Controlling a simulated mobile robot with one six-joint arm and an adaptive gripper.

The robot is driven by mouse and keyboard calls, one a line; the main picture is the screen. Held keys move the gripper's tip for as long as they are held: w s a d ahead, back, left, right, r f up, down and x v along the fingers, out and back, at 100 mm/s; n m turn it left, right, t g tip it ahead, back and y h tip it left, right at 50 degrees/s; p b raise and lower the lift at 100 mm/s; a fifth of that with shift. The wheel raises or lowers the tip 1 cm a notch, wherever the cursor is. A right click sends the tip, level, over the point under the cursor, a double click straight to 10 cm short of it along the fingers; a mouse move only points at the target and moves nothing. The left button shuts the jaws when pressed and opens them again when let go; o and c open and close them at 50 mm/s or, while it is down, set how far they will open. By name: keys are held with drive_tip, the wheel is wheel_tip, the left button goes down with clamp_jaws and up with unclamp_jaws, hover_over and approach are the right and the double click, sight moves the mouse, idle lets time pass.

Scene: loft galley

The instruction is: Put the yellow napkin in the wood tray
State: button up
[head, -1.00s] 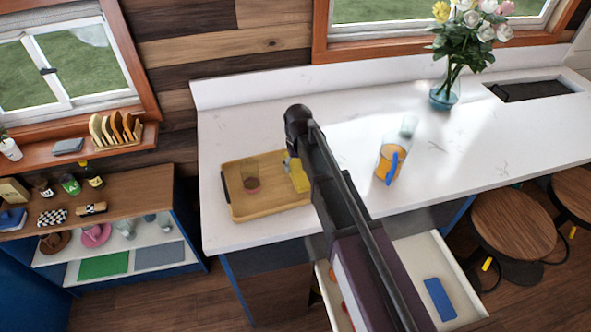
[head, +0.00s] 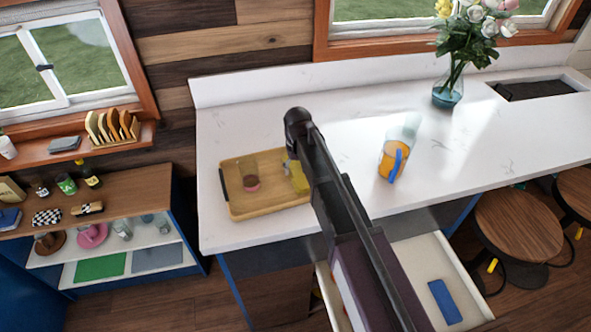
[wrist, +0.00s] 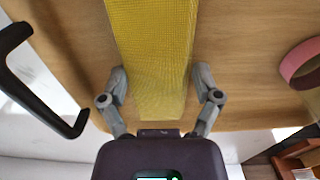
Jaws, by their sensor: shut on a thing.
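The yellow napkin (head: 299,178) is at the right part of the wood tray (head: 265,208), partly hidden by my arm. In the wrist view the napkin (wrist: 152,40) is a long woven strip between my two fingers, with the tray's wooden surface (wrist: 60,30) beneath it. My gripper (wrist: 161,78) is shut on the napkin. Whether the napkin touches the tray floor I cannot tell. The tray has a black handle (wrist: 30,85) in the wrist view.
A clear glass with a pink base (head: 251,184) stands in the tray, left of the napkin. An orange-filled pitcher with a blue handle (head: 393,162) stands on the white counter. A vase of flowers (head: 448,92) is farther back. An open drawer (head: 415,262) holds a blue item.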

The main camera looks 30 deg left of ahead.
sight(298, 169)
drive_tip(key=shift+f, duration=0.2)
drive_tip(key=o, duration=0.9)
drive_tip(key=shift+c, duration=0.2)
drive_tip(key=shift+r, duration=0.25)
wheel_tip(298, 169, up, 12)
drive_tip(key=p, duration=1.2)
idle(0.3)
